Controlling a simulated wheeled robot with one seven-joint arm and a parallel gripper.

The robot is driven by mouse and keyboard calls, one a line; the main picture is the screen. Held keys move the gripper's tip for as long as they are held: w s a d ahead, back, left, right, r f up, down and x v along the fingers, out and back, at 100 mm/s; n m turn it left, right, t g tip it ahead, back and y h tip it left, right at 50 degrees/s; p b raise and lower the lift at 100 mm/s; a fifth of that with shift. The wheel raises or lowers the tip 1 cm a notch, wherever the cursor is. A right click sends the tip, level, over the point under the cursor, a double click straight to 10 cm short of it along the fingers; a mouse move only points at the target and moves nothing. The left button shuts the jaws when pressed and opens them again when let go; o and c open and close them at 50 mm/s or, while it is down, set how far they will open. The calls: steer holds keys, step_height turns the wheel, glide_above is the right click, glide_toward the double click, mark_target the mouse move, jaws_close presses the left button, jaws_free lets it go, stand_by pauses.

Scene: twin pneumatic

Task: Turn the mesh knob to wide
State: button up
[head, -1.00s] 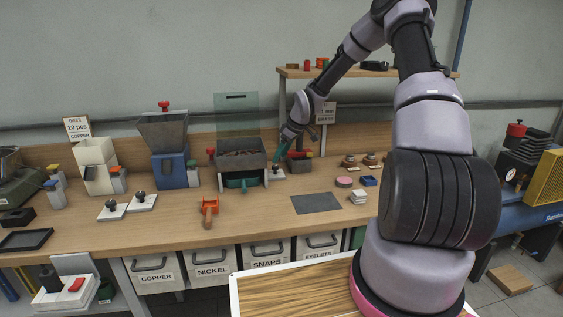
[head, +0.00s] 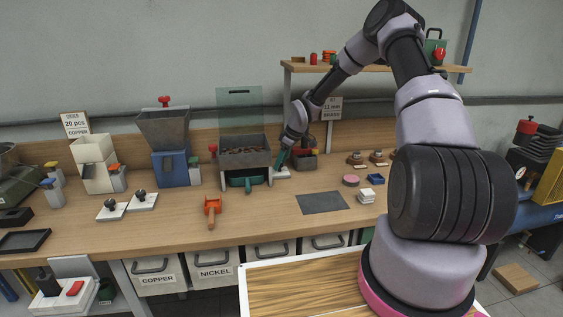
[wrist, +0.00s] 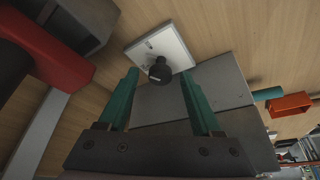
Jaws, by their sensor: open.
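A black knob (wrist: 160,70) stands on a small white square plate (wrist: 148,44) with faint marks too small to read. I take it for the mesh knob. My gripper (wrist: 160,78) is open, with its two green fingers apart and the knob showing between their tips; I cannot tell whether they touch it. In the head view my gripper (head: 280,160) points down at the white plate (head: 284,173), right beside the grey sifting box (head: 230,160). The knob itself is hidden by the gripper there.
A red knob (head: 213,149) and a green handle (head: 248,185) are on the sifting box. A dark bin (head: 307,162) stands close behind my gripper. A grey mat (head: 322,203) and an orange scoop (head: 212,206) lie nearer. The bench (head: 255,218) between them is clear.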

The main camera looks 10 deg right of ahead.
jaws_close()
steer(key=shift+m, duration=0.3)
steer(key=shift+a+m+t+h, duration=0.15)
steer(key=shift+m+t+h, duration=0.25)
steer(key=shift+m, duration=0.5)
steer(key=shift+s+m+t+h, duration=0.15)
steer(key=shift+m+t+h, duration=0.3)
steer(key=shift+m, duration=1.35)
jaws_free()
